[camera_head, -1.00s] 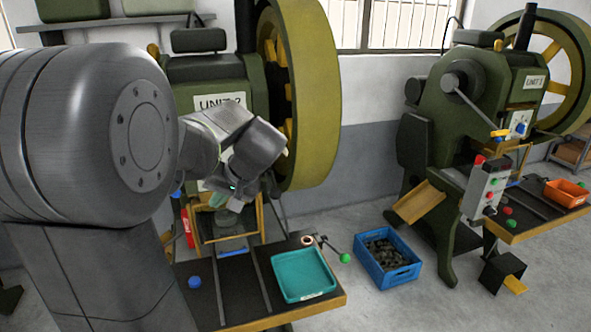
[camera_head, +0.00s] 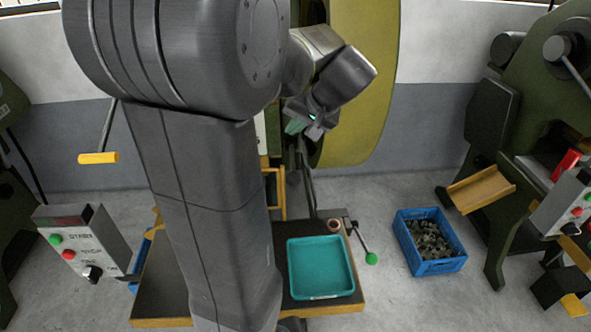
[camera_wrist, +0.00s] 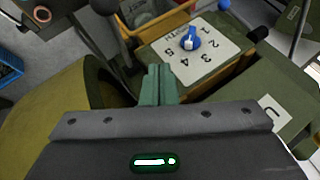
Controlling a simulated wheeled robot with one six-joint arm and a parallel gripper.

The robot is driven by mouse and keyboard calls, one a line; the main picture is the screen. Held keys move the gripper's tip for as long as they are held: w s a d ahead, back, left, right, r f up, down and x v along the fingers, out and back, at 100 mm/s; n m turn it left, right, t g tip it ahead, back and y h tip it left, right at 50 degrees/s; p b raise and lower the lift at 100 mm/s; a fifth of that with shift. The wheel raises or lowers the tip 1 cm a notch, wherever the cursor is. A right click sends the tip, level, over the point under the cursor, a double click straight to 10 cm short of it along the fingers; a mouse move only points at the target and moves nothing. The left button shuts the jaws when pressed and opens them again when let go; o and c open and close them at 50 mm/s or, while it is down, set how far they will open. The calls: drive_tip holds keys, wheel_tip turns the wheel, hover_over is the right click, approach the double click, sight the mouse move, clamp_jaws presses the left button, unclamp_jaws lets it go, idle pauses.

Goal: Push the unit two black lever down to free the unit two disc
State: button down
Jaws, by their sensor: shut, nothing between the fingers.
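My gripper (camera_head: 308,124) is in front of the unit two press, beside its large yellow-green wheel (camera_head: 362,85). In the wrist view its green fingers (camera_wrist: 158,84) are shut and empty, pointing toward a plate with a blue dial knob (camera_wrist: 190,40). A black knob (camera_wrist: 254,35) lies to the right of the dial, and a black ball (camera_wrist: 104,6) at the upper left edge; both are apart from the fingers. I cannot tell which one is the black lever. No disc can be made out. In the head view my arm hides most of the press.
A teal tray (camera_head: 321,294) and a copper ring (camera_head: 334,226) are on the press table, near a green-knobbed lever (camera_head: 371,258). A blue crate (camera_head: 450,266) of dark parts is on the floor at right. A control box (camera_head: 82,247) and yellow-handled lever (camera_head: 98,158) are at left.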

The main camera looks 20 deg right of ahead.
drive_tip(key=shift+d, duration=0.1)
drive_tip(key=b, duration=0.6)
hover_over(297, 177)
drive_tip(key=w, duration=0.1)
wheel_tip(297, 177, down, 8)
drive_tip(key=shift+w+r, duration=0.15)
drive_tip(key=shift+r, duration=0.1)
drive_tip(key=shift+f+b, duration=0.3)
drive_tip(key=shift+f, duration=0.35)
idle(0.9)
drive_tip(key=shift+f+b, duration=0.4)
drive_tip(key=shift+b, duration=0.05)
drive_tip(key=shift+s+f+b, duration=0.25)
drive_tip(key=shift+f+b, duration=0.7)
drive_tip(key=shift+f, duration=0.1)
drive_tip(key=shift+s+f+b, duration=0.25)
drive_tip(key=shift+f+b, duration=0.7)
drive_tip(key=shift+f, duration=0.1)
idle(2.3)
